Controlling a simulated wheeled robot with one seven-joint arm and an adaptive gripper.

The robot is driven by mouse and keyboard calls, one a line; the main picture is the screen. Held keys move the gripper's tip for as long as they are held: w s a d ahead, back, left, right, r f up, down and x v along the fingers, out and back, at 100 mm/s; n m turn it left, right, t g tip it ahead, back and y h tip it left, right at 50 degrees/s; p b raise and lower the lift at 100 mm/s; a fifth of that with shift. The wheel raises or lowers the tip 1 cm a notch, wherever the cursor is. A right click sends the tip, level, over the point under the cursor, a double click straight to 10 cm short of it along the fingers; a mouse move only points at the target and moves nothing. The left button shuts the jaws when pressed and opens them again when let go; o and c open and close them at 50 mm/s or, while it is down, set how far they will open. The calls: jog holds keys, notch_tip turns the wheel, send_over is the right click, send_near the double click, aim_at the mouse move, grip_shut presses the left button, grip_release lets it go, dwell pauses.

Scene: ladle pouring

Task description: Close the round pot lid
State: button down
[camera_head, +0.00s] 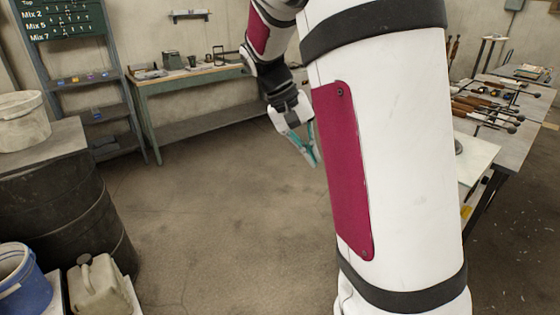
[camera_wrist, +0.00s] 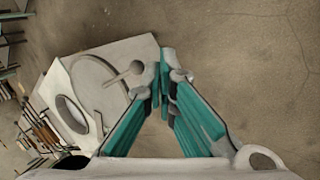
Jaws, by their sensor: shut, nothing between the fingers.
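In the wrist view a grey round disc (camera_wrist: 90,88), apparently the pot lid, lies left of my gripper. A rod with a round knob (camera_wrist: 137,67) shows over it. A pale body with a round dark-rimmed opening (camera_wrist: 72,114), perhaps the pot, is beside the disc; I cannot tell how the lid sits on it. My gripper (camera_wrist: 165,84) has teal fingers that meet at the tips with nothing between them. The tips appear apart from the knob. In the head view my gripper (camera_head: 312,160) hangs over the floor, and the pot and lid are mostly hidden by my arm.
A workbench (camera_head: 190,78) stands at the back wall. A dark drum (camera_head: 65,205), a blue bucket (camera_head: 22,285) and a beige canister (camera_head: 100,287) are at left. A tool table (camera_head: 500,140) is at right. The floor (camera_head: 225,200) between is clear.

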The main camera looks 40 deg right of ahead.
jog(key=w+d+f+m+g+h+b, duration=0.4)
jog(key=w+d+f+g+h+b, duration=0.45)
jog(key=w+d+f, duration=0.45)
jog(key=s+d+f+p, duration=0.2)
jog(key=s+d, duration=0.4)
jog(key=s, duration=0.4)
jog(key=shift+f+t, duration=0.35)
jog(key=shift+f, duration=0.1)
jog(key=shift+y, duration=0.25)
